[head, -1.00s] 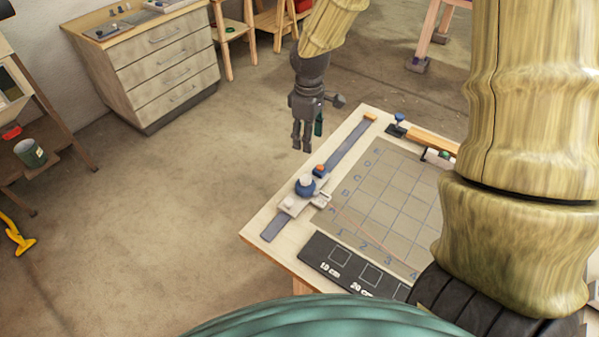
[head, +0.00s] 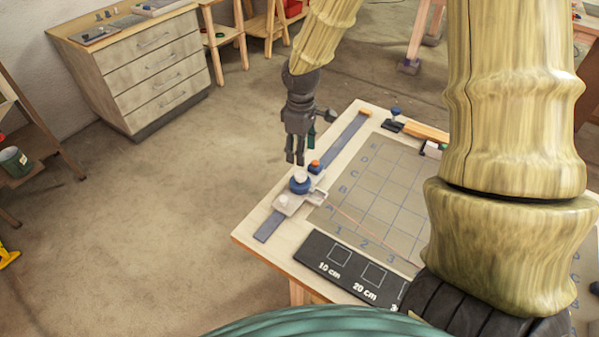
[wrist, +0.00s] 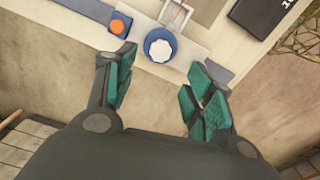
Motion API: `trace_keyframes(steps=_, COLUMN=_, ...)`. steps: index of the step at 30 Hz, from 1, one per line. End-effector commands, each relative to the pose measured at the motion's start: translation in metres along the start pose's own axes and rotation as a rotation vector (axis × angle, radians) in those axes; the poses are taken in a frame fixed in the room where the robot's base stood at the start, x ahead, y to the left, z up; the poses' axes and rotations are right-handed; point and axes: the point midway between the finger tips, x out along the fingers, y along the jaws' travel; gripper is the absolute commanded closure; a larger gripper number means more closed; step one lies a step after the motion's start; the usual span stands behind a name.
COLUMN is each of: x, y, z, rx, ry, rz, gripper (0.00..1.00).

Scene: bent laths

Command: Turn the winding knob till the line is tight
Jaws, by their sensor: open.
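The winding knob (head: 300,176) is white with a fluted rim and sits on a blue round base on a pale carriage at the board's left side. It also shows in the wrist view (wrist: 160,48), ahead of and between the fingertips. My gripper (head: 295,161) is open and empty, pointing down just above the knob; its green-padded fingers (wrist: 161,72) stand apart in the wrist view, not touching the knob. A thin reddish line (head: 370,232) runs from the carriage across the grid toward the lower right. Its far end is hidden behind my arm, and I cannot tell its tension.
An orange button (head: 314,165) on a blue block sits close beside the knob, also in the wrist view (wrist: 118,26). A blue-grey rail (head: 345,141) runs under the carriage. A black size panel (head: 350,268) lies at the board's front. Floor left of the board is clear.

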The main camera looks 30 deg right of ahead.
Motion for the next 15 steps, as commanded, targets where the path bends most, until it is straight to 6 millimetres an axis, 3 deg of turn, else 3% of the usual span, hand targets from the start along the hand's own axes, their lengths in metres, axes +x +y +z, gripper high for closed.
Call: trace_keyframes(steps=15, x=0.054, y=-0.001, z=-0.001, rx=-0.002, ry=-0.002, rz=-0.001, gripper=0.47)
